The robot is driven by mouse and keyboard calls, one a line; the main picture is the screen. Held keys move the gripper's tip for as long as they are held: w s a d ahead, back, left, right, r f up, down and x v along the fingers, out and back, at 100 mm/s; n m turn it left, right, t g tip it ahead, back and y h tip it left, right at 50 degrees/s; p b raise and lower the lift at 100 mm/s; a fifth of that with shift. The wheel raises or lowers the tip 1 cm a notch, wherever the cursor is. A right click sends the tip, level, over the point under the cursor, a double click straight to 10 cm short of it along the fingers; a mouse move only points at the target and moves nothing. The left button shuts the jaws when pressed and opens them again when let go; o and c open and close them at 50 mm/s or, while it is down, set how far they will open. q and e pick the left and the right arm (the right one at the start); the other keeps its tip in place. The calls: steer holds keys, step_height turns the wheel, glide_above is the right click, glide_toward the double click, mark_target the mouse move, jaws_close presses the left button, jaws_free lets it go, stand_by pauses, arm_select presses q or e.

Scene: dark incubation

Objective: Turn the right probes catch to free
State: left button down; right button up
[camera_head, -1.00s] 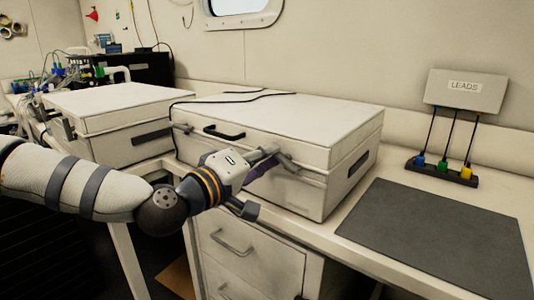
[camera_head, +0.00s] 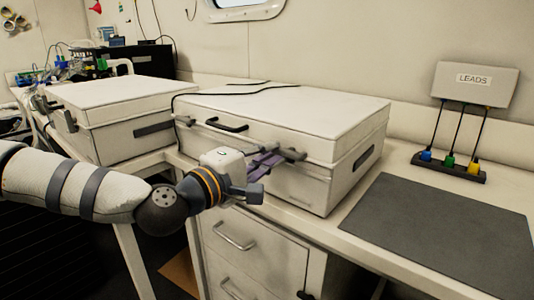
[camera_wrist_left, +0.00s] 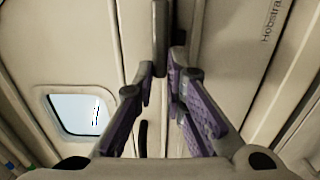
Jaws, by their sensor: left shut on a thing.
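The probes case is likely the white lidded case (camera_head: 300,184) in the middle of the bench, with a black handle (camera_head: 226,125) on its front. The right catch (camera_head: 293,154) is a small grey lever at the front, near the right end of the lid seam. My left gripper (camera_head: 274,159) is at this catch, its purple-lined fingers shut on it and partly covering it. In the left wrist view, the grey catch bar (camera_wrist_left: 160,38) stands between the fingertips (camera_wrist_left: 162,70). The left catch (camera_head: 185,121) is beside the handle. My right gripper is not in view.
A second white case (camera_head: 128,140) stands to the left. A dark mat (camera_head: 435,235) lies at the right, before a LEADS stand (camera_head: 448,168) with blue, green and yellow plugs. Drawers (camera_head: 255,250) are below the case. A black cable (camera_head: 225,101) crosses the lid.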

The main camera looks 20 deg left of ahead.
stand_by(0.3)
arm_select(q)
steer(key=c, duration=1.6)
jaws_free()
steer(key=shift+d, duration=0.15)
steer(key=shift+c, duration=0.2)
steer(key=v, duration=0.7)
steer(key=shift+s, duration=0.2)
steer(key=s+d+f+m+g, duration=0.2)
steer(key=s+d+f+g, duration=0.15)
steer(key=f, duration=0.45)
steer(key=s+d+f+m+g, duration=0.2)
steer(key=s+f+g, duration=0.15)
steer(key=f, duration=0.55)
steer(key=s+d+f+m+g, duration=0.25)
steer(key=s+f, duration=0.25)
steer(key=f, duration=0.3)
steer(key=s+a+f+m+g+y, duration=0.2)
steer(key=s+f, duration=0.3)
steer(key=s, duration=0.3)
steer(key=s+a+f+m+g+y, duration=0.2)
steer(key=s+a+f+m+g, duration=0.1)
steer(key=s, duration=0.5)
steer(key=s+a+f+m+g+y, duration=0.2)
steer(key=s+a+f+g, duration=0.2)
steer(key=s+a+f, duration=0.2)
steer(key=shift+s+f, duration=0.45)
steer(key=shift+s, duration=0.75)
